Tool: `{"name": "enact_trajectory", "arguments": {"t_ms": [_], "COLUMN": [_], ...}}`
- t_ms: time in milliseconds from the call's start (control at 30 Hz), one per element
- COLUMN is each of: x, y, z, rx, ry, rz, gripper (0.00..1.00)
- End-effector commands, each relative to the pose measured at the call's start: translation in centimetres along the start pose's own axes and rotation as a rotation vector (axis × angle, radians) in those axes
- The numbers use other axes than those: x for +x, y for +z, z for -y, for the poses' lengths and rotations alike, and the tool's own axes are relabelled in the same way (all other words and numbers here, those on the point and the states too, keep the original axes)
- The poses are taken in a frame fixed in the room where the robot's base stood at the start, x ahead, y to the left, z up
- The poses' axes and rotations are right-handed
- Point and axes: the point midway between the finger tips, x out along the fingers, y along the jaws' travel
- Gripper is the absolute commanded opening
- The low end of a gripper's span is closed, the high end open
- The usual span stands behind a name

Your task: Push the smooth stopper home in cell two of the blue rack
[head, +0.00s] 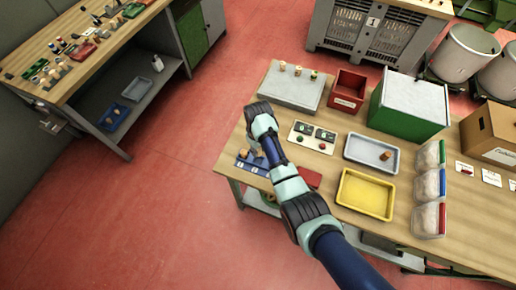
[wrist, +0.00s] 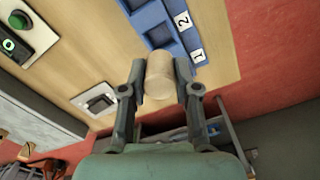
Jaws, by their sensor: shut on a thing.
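My gripper (wrist: 160,78) is shut on a pale, smooth-sided cork stopper (wrist: 160,70), held between its two fingers in the wrist view. The blue rack (wrist: 172,34) lies beyond the stopper, with white labels 2 and 1 along its right side. The cell by label 2 looks dark and open. The stopper overlaps the rack's near end in the picture; I cannot tell whether they touch. In the head view the blue rack (head: 243,162) is at the table's left front corner, partly covered by my arm, which also mostly hides the gripper.
A panel with green and red buttons (head: 313,137) lies right of the rack. A grey tray (head: 371,153) holding a brown stopper and a yellow tray (head: 366,194) stand farther right. A grey block (head: 292,88) bears several small pieces behind. The table edge is close to the rack.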

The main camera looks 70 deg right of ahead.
Motion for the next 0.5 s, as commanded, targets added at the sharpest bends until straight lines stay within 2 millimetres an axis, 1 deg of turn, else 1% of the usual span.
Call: {"name": "enact_trajectory", "arguments": {"t_ms": [33,300,500], "x": [1.1,3.8,4.9], "y": [0.0,0.0,0.0], "z": [0.0,0.0,0.0], "rx": [0.0,0.0,0.0], "ry": [0.0,0.0,0.0], "rz": [0.0,0.001,0.0], "gripper": [0.18,0.18,0.18]}}
